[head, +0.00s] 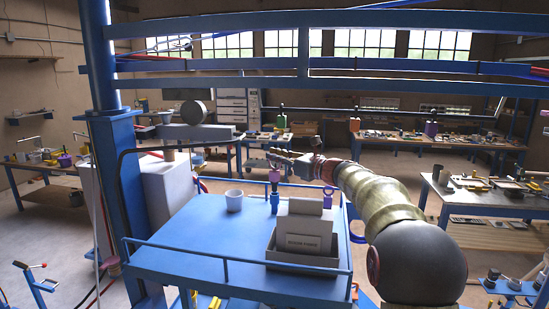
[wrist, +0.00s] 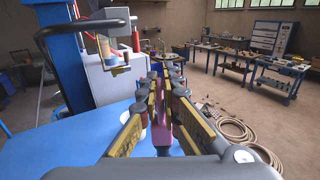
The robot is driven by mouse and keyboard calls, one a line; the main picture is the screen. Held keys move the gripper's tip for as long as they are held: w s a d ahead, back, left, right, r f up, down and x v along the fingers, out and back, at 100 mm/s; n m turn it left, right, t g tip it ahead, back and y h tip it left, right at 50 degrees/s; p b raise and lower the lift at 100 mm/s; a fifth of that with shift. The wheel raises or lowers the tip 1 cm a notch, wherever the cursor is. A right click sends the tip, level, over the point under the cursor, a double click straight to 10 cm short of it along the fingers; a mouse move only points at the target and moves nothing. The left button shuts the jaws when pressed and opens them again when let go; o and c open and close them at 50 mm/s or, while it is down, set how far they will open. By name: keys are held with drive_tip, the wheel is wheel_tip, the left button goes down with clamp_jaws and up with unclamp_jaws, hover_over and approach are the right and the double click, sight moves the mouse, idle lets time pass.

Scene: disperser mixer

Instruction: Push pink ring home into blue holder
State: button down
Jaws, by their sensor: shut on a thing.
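In the head view, the upright blue holder (head: 274,203) stands on the blue platform. The pink ring (head: 275,175) shows at its top, upright; how deep it sits is too small to tell. My gripper (head: 272,154) is just above it, reaching in from the right. In the wrist view, my gripper (wrist: 165,78) has its fingers closed around a narrow pink-purple piece (wrist: 183,143), which seems to be part of the pink ring.
A white cup (head: 234,201) stands left of the holder. A grey box (head: 303,242) with a label stands in front of it. A purple ring (head: 327,199) stands to the right. Blue rails (head: 235,262) edge the platform; its left part is clear.

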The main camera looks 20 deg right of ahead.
sight(274, 170)
drive_tip(key=shift+f+b, duration=2.05)
drive_tip(key=shift+b, duration=0.05)
drive_tip(key=c, duration=2.2)
unclamp_jaws()
drive_tip(key=shift+o, duration=1.4)
drive_tip(key=v, duration=1.2)
